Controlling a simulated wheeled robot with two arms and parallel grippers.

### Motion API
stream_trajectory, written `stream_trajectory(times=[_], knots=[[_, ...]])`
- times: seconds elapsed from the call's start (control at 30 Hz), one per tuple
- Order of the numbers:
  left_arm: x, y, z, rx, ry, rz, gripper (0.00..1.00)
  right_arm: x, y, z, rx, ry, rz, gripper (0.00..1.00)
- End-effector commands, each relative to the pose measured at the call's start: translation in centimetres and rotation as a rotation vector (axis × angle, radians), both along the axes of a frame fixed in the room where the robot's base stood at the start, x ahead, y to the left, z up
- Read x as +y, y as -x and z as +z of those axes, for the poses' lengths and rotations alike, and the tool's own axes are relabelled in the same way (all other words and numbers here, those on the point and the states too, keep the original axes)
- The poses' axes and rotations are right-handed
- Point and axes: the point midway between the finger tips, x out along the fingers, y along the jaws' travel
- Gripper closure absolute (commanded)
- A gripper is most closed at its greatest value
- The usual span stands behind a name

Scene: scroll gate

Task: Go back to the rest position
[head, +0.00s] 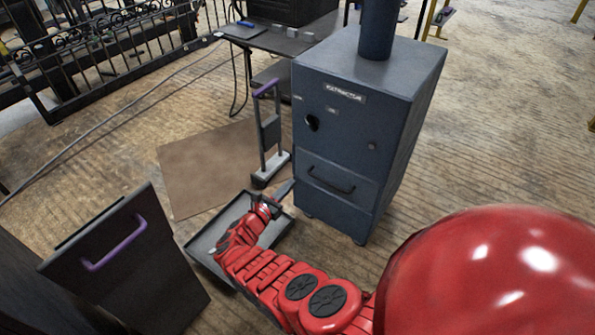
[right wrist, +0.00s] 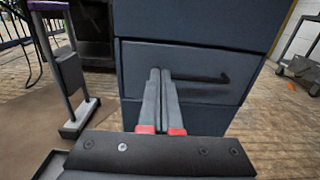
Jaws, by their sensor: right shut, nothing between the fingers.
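My right gripper (head: 286,191) is at the end of my red right arm, in front of the blue-grey extractor cabinet (head: 403,125) and low, near its drawer. In the right wrist view the two grey fingers of my right gripper (right wrist: 161,74) lie together, shut and empty. They point at the drawer front (right wrist: 135,85), and its black handle (right wrist: 222,78) is to their right. The handle also shows in the head view (head: 331,183). I cannot tell whether the fingertips touch the drawer. My left gripper is not in view.
A black tray (head: 203,243) lies on the floor under my right forearm. A stand with a purple handle (head: 265,88) stands left of the cabinet. A dark panel with a purple handle (head: 117,247) is at lower left. A table (head: 285,42) and an iron gate (head: 100,45) are behind.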

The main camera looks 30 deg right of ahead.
Motion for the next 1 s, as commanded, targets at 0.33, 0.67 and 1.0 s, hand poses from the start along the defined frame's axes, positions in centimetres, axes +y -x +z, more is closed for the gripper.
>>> stream_trajectory(times=[0.33,0.67,1.0], knots=[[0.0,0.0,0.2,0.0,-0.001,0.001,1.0,0.9,0.5,-0.8,0.0,-0.022,0.004,1.0],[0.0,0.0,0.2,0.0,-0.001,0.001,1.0,8.4,0.4,-18.9,-0.139,-0.805,0.202,1.0],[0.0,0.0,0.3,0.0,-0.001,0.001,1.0,28.5,0.0,-13.7,-0.715,-1.978,0.616,1.0]])
